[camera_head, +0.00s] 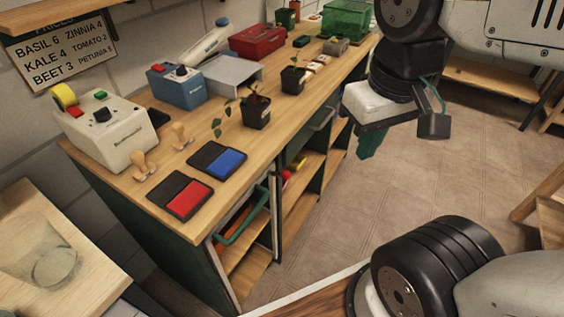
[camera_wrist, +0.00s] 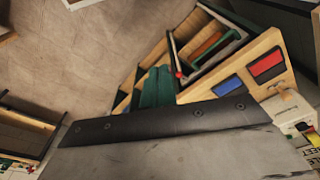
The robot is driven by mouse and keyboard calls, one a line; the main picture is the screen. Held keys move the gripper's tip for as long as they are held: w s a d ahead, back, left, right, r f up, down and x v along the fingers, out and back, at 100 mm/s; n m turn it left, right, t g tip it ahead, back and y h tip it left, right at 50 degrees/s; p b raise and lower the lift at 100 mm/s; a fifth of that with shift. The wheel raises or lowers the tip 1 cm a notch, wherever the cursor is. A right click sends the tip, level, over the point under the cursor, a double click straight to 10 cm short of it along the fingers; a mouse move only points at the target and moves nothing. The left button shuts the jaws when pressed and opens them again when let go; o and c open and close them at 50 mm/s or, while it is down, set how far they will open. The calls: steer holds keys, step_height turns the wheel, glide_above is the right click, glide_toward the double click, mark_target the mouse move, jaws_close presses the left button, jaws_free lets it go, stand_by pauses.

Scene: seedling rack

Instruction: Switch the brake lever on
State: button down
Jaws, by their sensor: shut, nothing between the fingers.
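I cannot clearly pick out a brake lever in either view. A small red knob (camera_wrist: 178,75) shows at the end of a pale bar by the open bench shelves in the wrist view; I cannot tell whether it is a lever. My gripper (camera_head: 368,143) hangs in free air to the right of the bench in the head view. Its green fingers also show in the wrist view (camera_wrist: 157,88), partly hidden behind my own dark wrist plate. The fingers are shut and empty, touching nothing that I can see.
The wooden bench (camera_head: 120,187) carries a white machine (camera_head: 115,140), a blue machine (camera_head: 178,88), red and blue ink pads, stamps and potted seedlings. A green bar (camera_head: 240,222) shows at the bench's open shelves. The tiled floor (camera_head: 420,185) right of the bench is clear.

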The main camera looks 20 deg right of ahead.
steer(key=n+g, duration=0.3)
steer(key=n, duration=2.2)
glide_above(286, 172)
steer(key=w, duration=0.2)
step_height(286, 172, down, 10)
steer(key=shift+w+d+f, duration=0.1)
steer(key=shift+w+f, duration=0.05)
steer(key=shift+f, duration=0.05)
steer(key=shift+f, duration=0.1)
steer(key=f, duration=0.4)
steer(key=s+f, duration=0.1)
steer(key=f, duration=0.8)
steer(key=shift+s+f, duration=0.35)
steer(key=shift+s, duration=0.05)
